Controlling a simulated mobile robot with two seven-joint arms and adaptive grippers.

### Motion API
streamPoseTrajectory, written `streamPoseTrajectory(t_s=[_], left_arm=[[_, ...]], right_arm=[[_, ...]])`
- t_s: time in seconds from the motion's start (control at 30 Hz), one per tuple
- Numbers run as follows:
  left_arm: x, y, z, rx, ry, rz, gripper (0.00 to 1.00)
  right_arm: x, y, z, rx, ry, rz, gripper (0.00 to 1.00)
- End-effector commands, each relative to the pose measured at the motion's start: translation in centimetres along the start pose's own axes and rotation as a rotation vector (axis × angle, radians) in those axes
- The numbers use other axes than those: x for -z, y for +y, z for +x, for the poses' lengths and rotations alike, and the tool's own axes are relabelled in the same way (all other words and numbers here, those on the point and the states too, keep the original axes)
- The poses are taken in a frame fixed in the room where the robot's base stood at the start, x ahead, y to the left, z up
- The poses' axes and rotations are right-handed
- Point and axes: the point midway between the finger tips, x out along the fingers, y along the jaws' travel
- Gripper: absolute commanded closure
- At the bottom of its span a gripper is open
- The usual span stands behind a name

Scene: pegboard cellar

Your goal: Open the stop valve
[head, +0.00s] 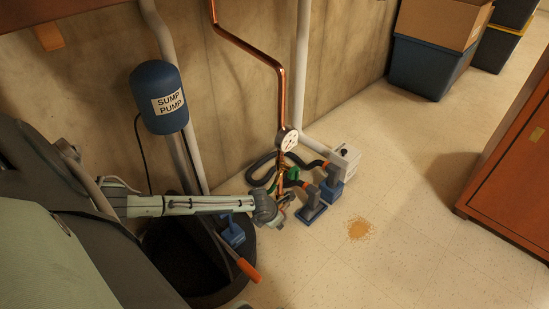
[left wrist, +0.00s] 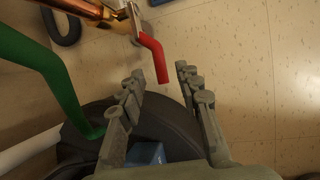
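A red lever (left wrist: 152,58) with a bent end sits on a metal fitting at the end of a copper pipe (left wrist: 95,15) in the left wrist view. My left gripper (left wrist: 160,74) is open, its two fingers apart, with the lever's free end showing between and just beyond the fingertips. I see no contact, and the depth gap is hard to tell. In the head view my left gripper (head: 281,213) is at the low pipework, largely hiding the red lever. A green part (head: 293,173) sits close by; a long green piece (left wrist: 45,70) fills the wrist view's left. My right gripper is out of view.
A round gauge (head: 287,140) is on the copper riser. Blue supports (head: 312,208) and a grey box (head: 345,158) stand right of the gripper. The blue sump pump (head: 160,97) stands over a black pit (head: 175,260). An orange handle (head: 248,270) sticks out below.

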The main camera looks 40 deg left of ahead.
Motion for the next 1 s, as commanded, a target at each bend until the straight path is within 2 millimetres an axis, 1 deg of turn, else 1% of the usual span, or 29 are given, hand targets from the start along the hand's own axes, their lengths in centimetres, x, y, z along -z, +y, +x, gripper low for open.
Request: streamPoseTrajectory(t_s=[0.03,0.13,0.23,0.47,0.73,0.77,1.0], left_arm=[[0.1,-0.1,0.9,-0.001,0.000,-0.002,0.66],[0.0,-0.1,1.7,0.001,-0.001,-0.002,0.66],[-0.1,-0.1,2.0,0.001,-0.002,-0.002,0.66],[-0.1,0.0,1.9,0.001,-0.002,-0.001,0.66],[-0.1,0.0,1.9,0.001,-0.002,-0.001,0.98],[-0.1,0.0,1.9,0.001,-0.002,-0.001,1.00],[-0.1,0.0,1.9,0.001,-0.001,-0.001,1.00]], right_arm=[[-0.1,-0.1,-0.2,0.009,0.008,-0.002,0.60],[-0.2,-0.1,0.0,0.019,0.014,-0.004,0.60],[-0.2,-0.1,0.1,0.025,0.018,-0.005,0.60],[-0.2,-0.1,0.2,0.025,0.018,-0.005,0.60],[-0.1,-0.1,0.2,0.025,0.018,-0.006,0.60],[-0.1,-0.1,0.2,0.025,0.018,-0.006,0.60],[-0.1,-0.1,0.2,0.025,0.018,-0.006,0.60]])
